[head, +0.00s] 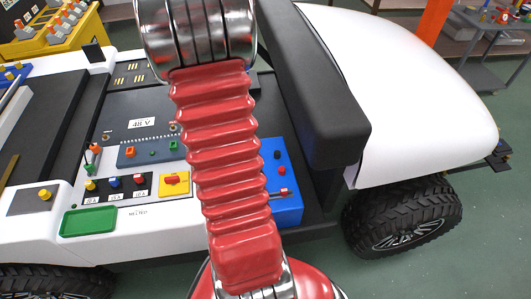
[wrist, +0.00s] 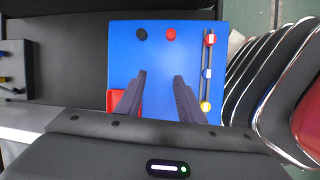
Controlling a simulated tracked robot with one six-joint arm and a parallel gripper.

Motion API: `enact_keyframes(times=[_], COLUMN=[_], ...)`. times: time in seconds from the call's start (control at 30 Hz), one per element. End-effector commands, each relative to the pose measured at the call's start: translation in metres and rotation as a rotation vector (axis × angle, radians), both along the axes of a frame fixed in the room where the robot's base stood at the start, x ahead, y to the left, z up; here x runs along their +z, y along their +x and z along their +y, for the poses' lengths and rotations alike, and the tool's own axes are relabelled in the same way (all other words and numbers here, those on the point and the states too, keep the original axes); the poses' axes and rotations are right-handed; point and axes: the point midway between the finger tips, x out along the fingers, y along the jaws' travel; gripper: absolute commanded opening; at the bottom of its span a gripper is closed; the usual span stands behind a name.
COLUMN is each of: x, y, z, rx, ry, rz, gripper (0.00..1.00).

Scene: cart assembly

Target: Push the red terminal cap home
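The blue box (wrist: 157,60) fills the middle of the wrist view; its right part shows beside my arm in the head view (head: 287,210). A round red cap (wrist: 171,35) sits on its top face near the far edge, with a black cap (wrist: 141,34) to its left. Both also show in the head view, red (head: 280,170) and black (head: 277,155). My gripper (wrist: 160,76) is open and empty over the box, its fingertips below the caps in the picture. How far the red cap is seated cannot be told. My arm hides the gripper in the head view.
A dark rail (wrist: 207,60) with red, blue and yellow pieces runs along the box's right side. A red part (wrist: 121,101) lies partly behind the left finger. The black seat (head: 325,100) stands close right of the box in the head view. A green tray (head: 88,222) is farther left.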

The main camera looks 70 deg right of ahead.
Motion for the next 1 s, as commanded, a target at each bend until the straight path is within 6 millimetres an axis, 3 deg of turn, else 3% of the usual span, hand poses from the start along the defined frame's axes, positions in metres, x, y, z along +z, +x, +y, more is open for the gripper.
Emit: enact_keyframes(times=[0.1, 0.3, 1.0], x=[-0.032, -0.066, -0.082], y=[-0.032, -0.068, -0.078], z=[-0.019, -0.035, -0.04], rx=[0.028, 0.074, 0.086], ry=[0.047, 0.102, 0.115], rz=[0.058, 0.111, 0.123], gripper=[0.35, 0.35, 0.35])
